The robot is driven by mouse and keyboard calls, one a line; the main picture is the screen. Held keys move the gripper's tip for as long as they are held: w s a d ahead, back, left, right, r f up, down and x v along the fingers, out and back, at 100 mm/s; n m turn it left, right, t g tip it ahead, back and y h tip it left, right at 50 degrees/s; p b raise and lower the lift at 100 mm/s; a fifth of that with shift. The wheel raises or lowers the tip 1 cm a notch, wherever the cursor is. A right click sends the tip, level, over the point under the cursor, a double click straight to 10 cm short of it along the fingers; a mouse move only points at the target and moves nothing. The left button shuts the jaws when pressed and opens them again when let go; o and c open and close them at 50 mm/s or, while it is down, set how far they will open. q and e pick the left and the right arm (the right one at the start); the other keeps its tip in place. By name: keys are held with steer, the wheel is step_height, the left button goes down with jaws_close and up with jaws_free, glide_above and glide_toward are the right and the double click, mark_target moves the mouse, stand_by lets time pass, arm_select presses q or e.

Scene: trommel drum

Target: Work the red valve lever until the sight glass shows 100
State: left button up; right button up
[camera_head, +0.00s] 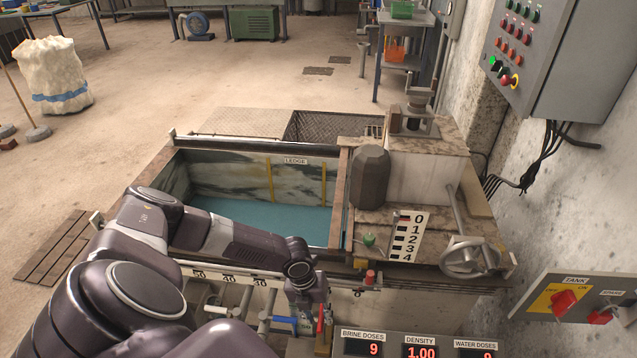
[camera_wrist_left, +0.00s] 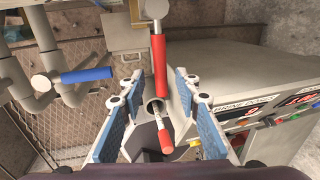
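The red valve lever (camera_head: 321,321) stands at the front of the tank. In the left wrist view its long red handle (camera_wrist_left: 159,66) runs up from between my left fingertips. A second, shorter red-tipped piece (camera_wrist_left: 166,141) shows nearer the palm. My left gripper (camera_wrist_left: 157,88) is open, with a blue-padded finger on each side of the lever and visible gaps, so it appears not to grip it. In the head view my left gripper (camera_head: 308,316) points down beside the lever, its fingertips unclear. I cannot make out a sight glass reading. My right gripper is not in view.
A blue lever (camera_head: 285,320) on grey pipes is left of the red one; it also shows in the left wrist view (camera_wrist_left: 87,75). A display panel (camera_head: 390,348) reads brine doses 9 and density 1.00. The tank (camera_head: 345,190) and handwheel (camera_head: 468,258) stand behind.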

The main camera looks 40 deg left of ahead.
arm_select(q)
step_height(320, 180, up, 11)
steer(key=s+a, duration=0.1)
steer(key=a, duration=0.1)
steer(key=shift+s, duration=0.15)
steer(key=shift+f, duration=0.1)
stand_by(0.4)
